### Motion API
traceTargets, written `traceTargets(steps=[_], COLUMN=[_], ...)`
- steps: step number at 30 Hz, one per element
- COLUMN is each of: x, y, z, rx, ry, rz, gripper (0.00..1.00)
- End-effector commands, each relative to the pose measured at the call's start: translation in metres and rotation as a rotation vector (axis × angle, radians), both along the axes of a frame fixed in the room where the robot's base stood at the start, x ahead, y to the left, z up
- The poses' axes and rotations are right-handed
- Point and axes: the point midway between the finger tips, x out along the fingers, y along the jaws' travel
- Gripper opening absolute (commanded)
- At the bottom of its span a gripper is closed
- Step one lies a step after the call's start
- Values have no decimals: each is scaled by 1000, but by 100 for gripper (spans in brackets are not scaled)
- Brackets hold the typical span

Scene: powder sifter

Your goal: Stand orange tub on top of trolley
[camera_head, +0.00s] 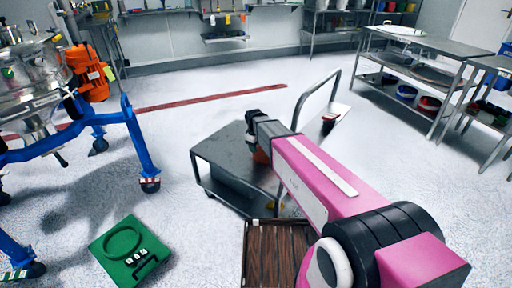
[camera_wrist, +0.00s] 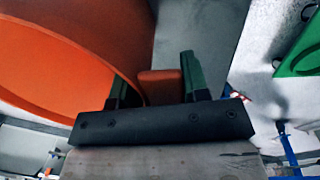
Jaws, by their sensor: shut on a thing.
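The orange tub (camera_wrist: 60,65) fills the left of the wrist view, and its rim curves close to my gripper. My gripper (camera_wrist: 155,78) is shut on a small orange tab of the tub between its two fingers. In the head view my gripper (camera_head: 262,130) is over the grey trolley (camera_head: 222,148). Only a small part of the orange tub (camera_head: 262,156) shows below it, as my arm hides the rest. I cannot tell whether the tub touches the trolley top.
The trolley's handle (camera_head: 318,92) rises at its far right. A brown slatted platform (camera_head: 262,255) lies at its near side, partly under my arm. A green floor piece (camera_head: 130,254) and a blue-framed sifter (camera_head: 135,125) are at left. Steel shelves (camera_head: 415,92) stand at back right.

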Motion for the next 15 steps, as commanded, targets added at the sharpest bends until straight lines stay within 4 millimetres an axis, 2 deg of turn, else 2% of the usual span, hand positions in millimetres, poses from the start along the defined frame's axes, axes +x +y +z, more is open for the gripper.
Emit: traceTargets(steps=[8, 9, 10, 11, 15], x=[0, 0, 0, 0, 0], y=[0, 0, 0, 0, 0], z=[-1, -1, -1, -1, -1], rx=[-1, 0, 0, 0, 0], ry=[-1, 0, 0, 0, 0], rz=[0, 0, 0, 0, 0], gripper=[0, 52, 62, 68, 68])
